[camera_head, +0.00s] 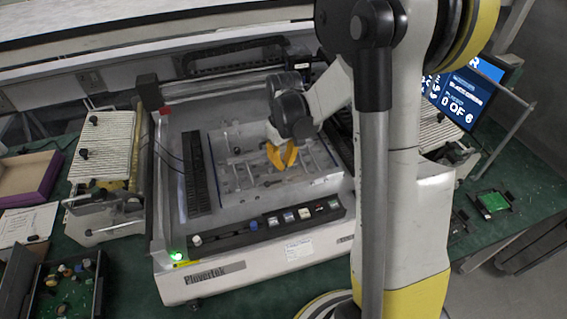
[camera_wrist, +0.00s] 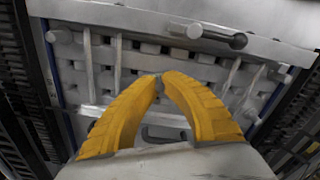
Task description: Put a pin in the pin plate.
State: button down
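My gripper (camera_head: 283,167) hangs low over the grey plate area (camera_head: 232,185) inside the open white machine. In the wrist view its yellow fingers (camera_wrist: 160,80) curve together until the tips meet or nearly meet. I see nothing held between them. Below the tips is the plate (camera_wrist: 62,50), grey, with rows of square blocks and pale bars across it. A dark metal pin-like piece (camera_wrist: 212,34) with a rounded end lies across its upper edge. A dark curved shape partly shows between the fingers; I cannot tell what it is.
The white machine (camera_head: 215,281) has a front button strip with a lit green light. Ribbed pale racks with dark knobs (camera_head: 100,145) stand at left. A dark tray of small parts (camera_head: 62,285) is at front left. A monitor (camera_head: 465,95) is at right. My arm hides part of the machine.

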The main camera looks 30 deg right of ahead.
jog(key=c, duration=1.5)
grip_release()
jog(key=shift+c, duration=0.2)
jog(key=c, duration=0.4)
jog(key=shift+o, duration=0.2)
jog(key=shift+r+p, duration=2.4)
jog(key=shift+r, duration=1.15)
jog(key=shift+f, duration=0.1)
